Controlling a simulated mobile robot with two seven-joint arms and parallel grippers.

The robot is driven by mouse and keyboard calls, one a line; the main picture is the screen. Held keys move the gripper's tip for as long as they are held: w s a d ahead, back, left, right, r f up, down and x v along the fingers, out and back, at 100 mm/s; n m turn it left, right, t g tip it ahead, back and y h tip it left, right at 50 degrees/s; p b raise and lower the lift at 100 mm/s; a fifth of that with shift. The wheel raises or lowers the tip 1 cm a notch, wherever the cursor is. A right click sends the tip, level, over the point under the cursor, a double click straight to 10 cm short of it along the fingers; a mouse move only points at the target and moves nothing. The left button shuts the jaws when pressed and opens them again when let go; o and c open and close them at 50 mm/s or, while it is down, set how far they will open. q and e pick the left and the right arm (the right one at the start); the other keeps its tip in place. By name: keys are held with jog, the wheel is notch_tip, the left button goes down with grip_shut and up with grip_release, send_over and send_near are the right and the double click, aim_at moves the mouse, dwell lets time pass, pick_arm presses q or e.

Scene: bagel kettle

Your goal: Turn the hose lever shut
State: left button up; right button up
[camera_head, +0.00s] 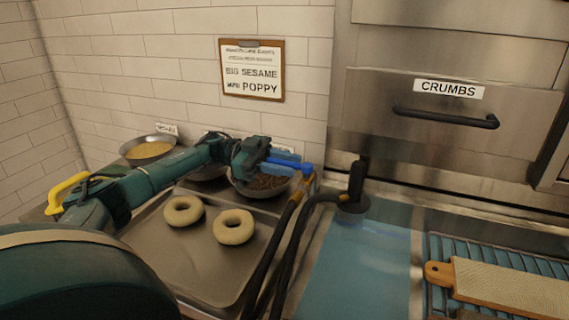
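The hose lever (306,168) is a small bright blue piece at the top of a black hose (273,255) with brass-coloured fittings, left of the steel counter's blue-tinted basin. My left gripper (285,159) reaches in from the left, above the bowl at the back of the tray. Its blue fingers point right, with their tips close beside the lever. I cannot tell whether they touch it, or how far apart they are. My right gripper is not in view.
Two pale bagels (233,227) lie on a metal tray (205,275) below my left arm. Seed bowls, one of them yellow (149,150), stand along the tiled wall. A dark upright fitting (356,183) stands right of the lever. A wooden board (510,288) lies on a rack at the right.

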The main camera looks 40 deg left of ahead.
pick_arm(q)
jog(key=shift+o, duration=0.6)
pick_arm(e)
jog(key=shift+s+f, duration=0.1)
pick_arm(q)
jog(key=shift+a, duration=0.2)
